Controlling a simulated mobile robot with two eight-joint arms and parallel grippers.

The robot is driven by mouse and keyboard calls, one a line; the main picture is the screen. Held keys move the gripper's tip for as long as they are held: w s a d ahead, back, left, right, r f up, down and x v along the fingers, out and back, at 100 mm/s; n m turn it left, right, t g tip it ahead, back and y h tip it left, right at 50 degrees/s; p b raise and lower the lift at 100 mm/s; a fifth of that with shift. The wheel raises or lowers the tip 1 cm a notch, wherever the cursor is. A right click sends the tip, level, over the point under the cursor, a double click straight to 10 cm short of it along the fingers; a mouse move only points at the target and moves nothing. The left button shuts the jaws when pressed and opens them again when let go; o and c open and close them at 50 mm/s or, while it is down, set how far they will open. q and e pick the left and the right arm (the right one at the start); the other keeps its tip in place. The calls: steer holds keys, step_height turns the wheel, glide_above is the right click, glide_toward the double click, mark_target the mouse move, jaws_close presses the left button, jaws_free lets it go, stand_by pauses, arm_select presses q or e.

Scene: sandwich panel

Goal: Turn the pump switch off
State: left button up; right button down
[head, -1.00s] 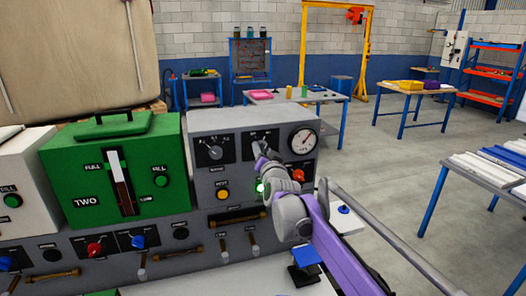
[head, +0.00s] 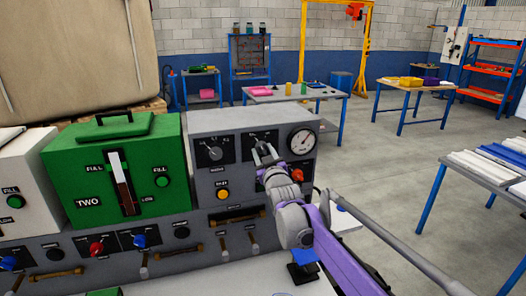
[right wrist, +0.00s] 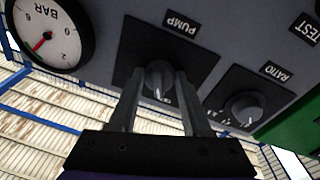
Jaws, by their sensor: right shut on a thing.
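The pump switch (right wrist: 158,76) is a grey rotary knob on a black plate under the PUMP label (right wrist: 182,22) in the right wrist view, which sees the panel upside down. My right gripper (right wrist: 160,88) has one finger on each side of the knob and is closed on it. The knob's pale pointer mark shows between the fingers. In the head view my right gripper (head: 264,153) is at the panel's upper middle, left of the gauge, and mostly covers the knob. My left gripper is not in view.
The BAR gauge (head: 302,141) is right of the switch. The RATIO knob (head: 214,153) is to its left. A yellow button (head: 222,194) and a red knob (head: 296,176) sit lower. The green tank box (head: 115,170) stands further left.

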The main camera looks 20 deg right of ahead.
steer(key=shift+n, duration=0.6)
steer(key=shift+c, duration=1.8)
jaws_free()
steer(key=shift+s, duration=0.1)
steer(key=s+f+b, duration=0.1)
steer(key=s, duration=0.9)
steer(key=shift+s, duration=0.3)
steer(key=shift+a+f, duration=0.1)
steer(key=s+a+f+m+g, duration=0.1)
steer(key=s+f+g, duration=0.5)
steer(key=s+f, duration=0.8)
steer(key=s+a+f+m+g, duration=0.1)
steer(key=s+f+m+g, duration=0.2)
steer(key=s+f+g, duration=0.4)
steer(key=s+f, duration=0.8)
steer(key=s, duration=0.5)
steer(key=shift+s+a+f, duration=0.2)
steer(key=shift+s+a, duration=0.1)
steer(key=shift+s, duration=0.1)
